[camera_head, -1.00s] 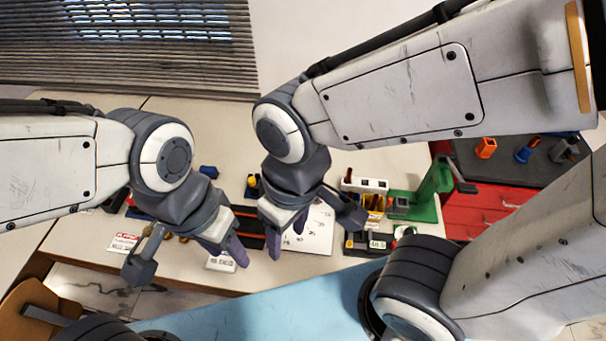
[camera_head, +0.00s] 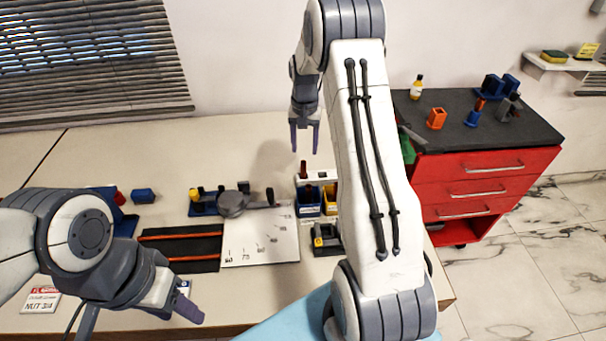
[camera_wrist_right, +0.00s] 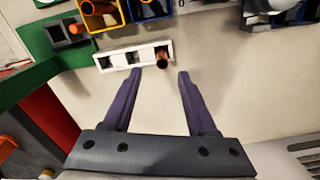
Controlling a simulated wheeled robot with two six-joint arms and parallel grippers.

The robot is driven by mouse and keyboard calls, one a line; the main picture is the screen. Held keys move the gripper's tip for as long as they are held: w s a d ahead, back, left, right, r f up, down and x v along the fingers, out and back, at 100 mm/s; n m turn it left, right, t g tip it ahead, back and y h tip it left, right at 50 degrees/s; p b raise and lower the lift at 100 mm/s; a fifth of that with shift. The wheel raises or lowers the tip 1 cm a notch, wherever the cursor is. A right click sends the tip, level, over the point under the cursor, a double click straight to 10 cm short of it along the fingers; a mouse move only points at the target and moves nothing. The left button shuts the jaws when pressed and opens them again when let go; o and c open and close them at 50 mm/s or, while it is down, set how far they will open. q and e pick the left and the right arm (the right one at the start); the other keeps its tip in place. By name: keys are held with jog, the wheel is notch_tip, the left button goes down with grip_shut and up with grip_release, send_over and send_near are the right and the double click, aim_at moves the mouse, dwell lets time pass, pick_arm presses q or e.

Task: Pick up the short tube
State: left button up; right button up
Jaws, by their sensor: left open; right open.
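A copper-brown tube (camera_wrist_right: 162,59) stands in the end slot of a white slotted rack (camera_wrist_right: 118,57) in the right wrist view; the rack's other slots look empty. In the head view the tube (camera_head: 303,170) shows at the rack's left end. I cannot tell for sure that it is the short tube. My right gripper (camera_head: 304,140) is open and empty, above and behind the rack; in the wrist view its fingers (camera_wrist_right: 160,75) point towards the rack, with the tube's end between their lines. My left gripper (camera_head: 188,308) is open at the front left, partly hidden.
Blue and yellow bins (camera_head: 308,206) stand in front of the rack, with a brown piece at the blue one. A white marked board (camera_head: 258,240) and a black mat with orange strips (camera_head: 180,248) lie left. A red drawer cabinet (camera_head: 480,185) stands right. The back table is clear.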

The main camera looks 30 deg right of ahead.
aim_at(303, 162)
notch_tip(303, 162, down, 3)
jog(key=shift+f, duration=0.1)
notch_tip(303, 162, down, 4)
jog(key=shift+w+a+p, duration=0.1)
jog(key=shift+w+p, duration=0.05)
jog(key=shift+p, duration=0.7)
jog(key=shift+f, duration=0.65)
grip_shut()
